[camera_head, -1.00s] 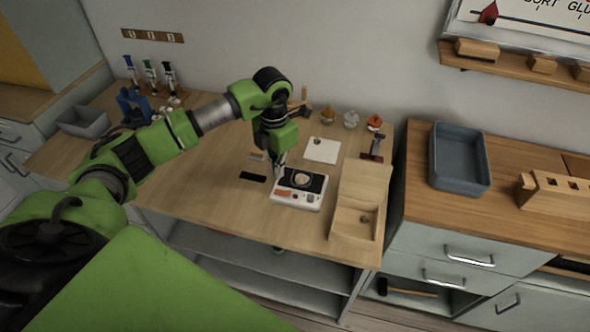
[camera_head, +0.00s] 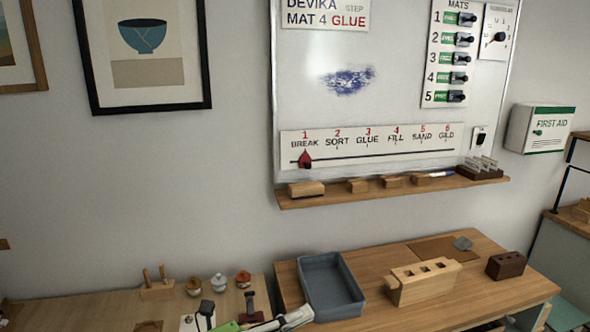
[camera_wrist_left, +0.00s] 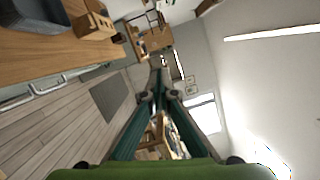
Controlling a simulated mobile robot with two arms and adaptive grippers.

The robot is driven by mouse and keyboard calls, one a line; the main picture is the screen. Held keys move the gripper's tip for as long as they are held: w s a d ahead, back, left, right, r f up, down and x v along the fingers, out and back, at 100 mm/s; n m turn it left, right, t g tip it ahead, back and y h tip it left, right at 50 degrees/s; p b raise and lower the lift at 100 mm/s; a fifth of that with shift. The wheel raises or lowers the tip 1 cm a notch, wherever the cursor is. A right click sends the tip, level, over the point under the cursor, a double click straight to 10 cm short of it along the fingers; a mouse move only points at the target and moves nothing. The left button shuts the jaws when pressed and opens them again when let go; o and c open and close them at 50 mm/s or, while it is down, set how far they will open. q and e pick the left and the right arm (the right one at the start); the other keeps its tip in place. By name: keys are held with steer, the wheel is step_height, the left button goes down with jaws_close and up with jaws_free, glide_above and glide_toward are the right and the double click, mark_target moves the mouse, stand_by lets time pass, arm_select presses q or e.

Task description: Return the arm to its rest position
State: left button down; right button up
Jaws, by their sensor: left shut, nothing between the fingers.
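My left gripper (camera_wrist_left: 160,90) shows in the left wrist view, its two dark teal fingers converging with nothing held between them. It points out over the room, clear of any worktop. The rest of that arm is out of frame. My right arm and gripper are not in view.
A blue-grey tray (camera_head: 330,287), a wooden block with square holes (camera_head: 425,281) and a dark brown block (camera_head: 506,265) stand on the right worktop. A whiteboard (camera_head: 393,100) hangs above a narrow wooden shelf (camera_head: 395,191). The left wrist view shows open floor (camera_wrist_left: 75,120).

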arm_select(q)
steer(key=w+a+r+n+t+y, duration=0.1)
steer(key=w+a+n+t+y, duration=0.3)
steer(key=a+n+t+y, duration=1.1)
steer(key=s+a+f+n+g+y, duration=0.2)
steer(key=s+a+f+n+g, duration=0.2)
steer(key=f+n+g, duration=0.3)
steer(key=s+a+f+n+g+y, duration=0.1)
steer(key=s+a+f+n+g, duration=0.4)
steer(key=f, duration=0.4)
steer(key=s+d+f+n+g, duration=0.1)
steer(key=s+f+g, duration=0.25)
steer(key=s, duration=0.35)
steer(key=s+d+f+n+g+h, duration=0.1)
steer(key=s+f+n+g, duration=0.1)
steer(key=s+f, duration=0.35)
steer(key=s+d+f+n+g, duration=0.1)
steer(key=s+f+g, duration=0.15)
steer(key=s, duration=0.55)
step_height(320, 180, down, 26)
steer(key=s+g, duration=0.2)
steer(key=s+a+f+g, duration=0.1)
steer(key=s+a+f, duration=0.2)
steer(key=s+f, duration=1.3)
steer(key=shift+s+f, duration=0.15)
steer(key=shift+s, duration=0.3)
